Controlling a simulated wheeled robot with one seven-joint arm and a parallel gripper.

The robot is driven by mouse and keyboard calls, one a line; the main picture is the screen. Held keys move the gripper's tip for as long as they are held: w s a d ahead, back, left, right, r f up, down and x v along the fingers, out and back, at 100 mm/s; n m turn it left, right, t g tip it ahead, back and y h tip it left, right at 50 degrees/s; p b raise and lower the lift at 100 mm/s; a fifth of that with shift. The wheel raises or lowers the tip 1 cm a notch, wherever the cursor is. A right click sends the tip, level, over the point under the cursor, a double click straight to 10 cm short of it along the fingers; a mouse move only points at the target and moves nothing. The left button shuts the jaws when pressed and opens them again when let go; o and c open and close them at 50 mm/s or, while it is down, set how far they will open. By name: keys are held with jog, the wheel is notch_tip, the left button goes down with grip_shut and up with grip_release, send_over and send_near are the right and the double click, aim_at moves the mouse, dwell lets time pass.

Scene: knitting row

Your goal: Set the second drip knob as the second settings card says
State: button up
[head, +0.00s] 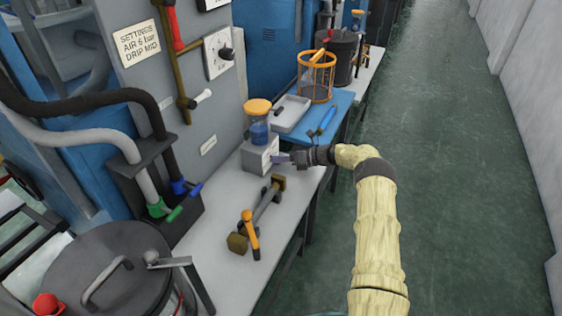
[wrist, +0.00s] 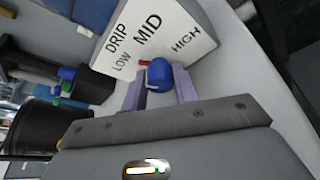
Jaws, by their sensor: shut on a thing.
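The drip knob (wrist: 159,74) is blue, on a white plate (wrist: 135,45) marked DRIP, LOW, MID and HIGH in the wrist view. Its red pointer (wrist: 145,63) shows left of the knob, towards the LOW side of MID; its exact angle is partly hidden. My gripper (wrist: 160,80) has its lilac fingers on both sides of the knob, shut on it. In the head view my gripper (head: 286,158) is at the front of the grey box (head: 256,160) under an orange-capped jar (head: 258,122) of blue liquid. A settings card (head: 137,38) there reads AIR 6 bar, DRIP MID.
A hammer-like tool (head: 250,235) and a dark-ended bar (head: 268,200) lie on the bench (head: 205,240) in front of the box. A grey tray (head: 290,115) and orange basket (head: 317,78) stand behind. The aisle floor (head: 455,150) to the right is clear.

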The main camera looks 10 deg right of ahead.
jog(key=o, duration=1)
jog(key=shift+c, duration=0.2)
jog(key=v, duration=1.7)
jog(key=shift+d+p, duration=0.25)
jog(key=shift+p, duration=0.05)
